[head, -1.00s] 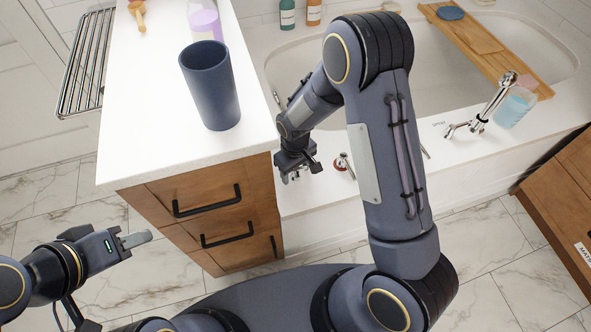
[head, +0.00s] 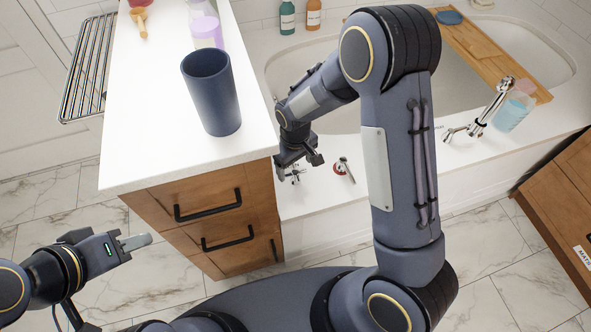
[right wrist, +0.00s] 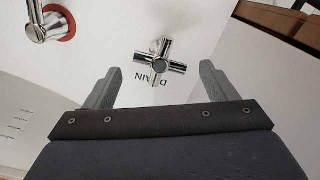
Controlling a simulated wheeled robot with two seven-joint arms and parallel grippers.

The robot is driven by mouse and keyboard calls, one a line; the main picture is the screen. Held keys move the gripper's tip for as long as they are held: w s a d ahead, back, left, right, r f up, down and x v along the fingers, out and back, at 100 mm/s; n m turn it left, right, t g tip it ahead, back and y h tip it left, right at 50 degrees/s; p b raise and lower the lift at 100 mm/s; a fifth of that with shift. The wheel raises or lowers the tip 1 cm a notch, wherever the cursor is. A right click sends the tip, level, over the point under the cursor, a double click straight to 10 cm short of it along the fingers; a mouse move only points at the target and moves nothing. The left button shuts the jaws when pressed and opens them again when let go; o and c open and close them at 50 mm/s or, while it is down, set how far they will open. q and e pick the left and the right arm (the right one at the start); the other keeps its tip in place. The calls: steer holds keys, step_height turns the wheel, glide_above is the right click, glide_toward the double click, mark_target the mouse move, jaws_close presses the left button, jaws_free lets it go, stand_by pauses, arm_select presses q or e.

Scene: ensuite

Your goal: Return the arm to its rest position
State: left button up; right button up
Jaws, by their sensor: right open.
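My right arm (head: 402,190) rises from my base and bends over toward the tub edge. Its gripper (head: 300,163) hangs beside the counter's right end, over the tub's front ledge. In the right wrist view the right gripper (right wrist: 158,85) is open and empty, its two fingers wide apart.
A white counter (head: 150,130) on a wooden drawer cabinet (head: 222,225) holds a dark blue cup (head: 211,92). The bathtub (head: 420,105) has a wooden tray (head: 490,55), a chrome faucet (head: 490,108) and a bottle (head: 514,107). A wooden cabinet (head: 560,195) stands at right. Marble floor is clear between.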

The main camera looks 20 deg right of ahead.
steer(key=shift+r, duration=1.3)
steer(key=shift+r, duration=0.2)
steer(key=s+d+r+m+t+y, duration=0.2)
steer(key=s+d+r+m+t, duration=0.15)
steer(key=s+r, duration=0.7)
steer(key=s+d+r+m+t+y, duration=0.2)
steer(key=s+d+r+m, duration=0.15)
steer(key=s+r, duration=0.65)
step_height(320, 180, up, 11)
steer(key=s+p, duration=0.1)
steer(key=p, duration=1.1)
steer(key=shift+s+n, duration=0.25)
steer(key=shift+n, duration=0.05)
steer(key=shift+d, duration=0.1)
steer(key=shift+c, duration=0.3)
